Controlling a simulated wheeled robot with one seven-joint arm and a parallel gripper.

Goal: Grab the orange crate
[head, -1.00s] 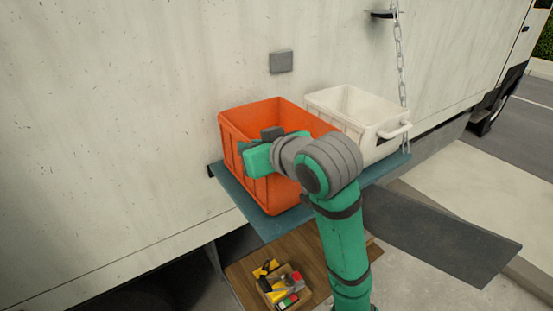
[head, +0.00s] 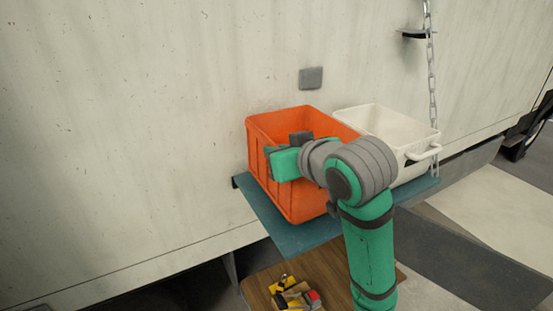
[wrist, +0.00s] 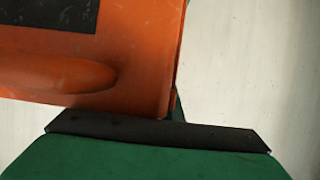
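The orange crate (head: 300,190) is an open-topped box over the teal shelf (head: 268,222) on the truck's side, apparently raised slightly off it. My gripper (head: 286,160) is at the crate's near wall, close to the top rim, and appears shut on it. The arm hides part of the crate's right side. In the wrist view the orange wall (wrist: 140,75) fills the upper left, with a dark patch on it, and meets the gripper's dark edge. A small piece of green shows behind the wall's corner; the far fingertip is mostly hidden.
A white bin (head: 408,137) with a handle stands just right of the crate. A chain (head: 431,60) hangs at the shelf's right end. The truck wall (head: 130,120) is close behind. Below is a wooden board (head: 335,285) with a box of tools (head: 296,295).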

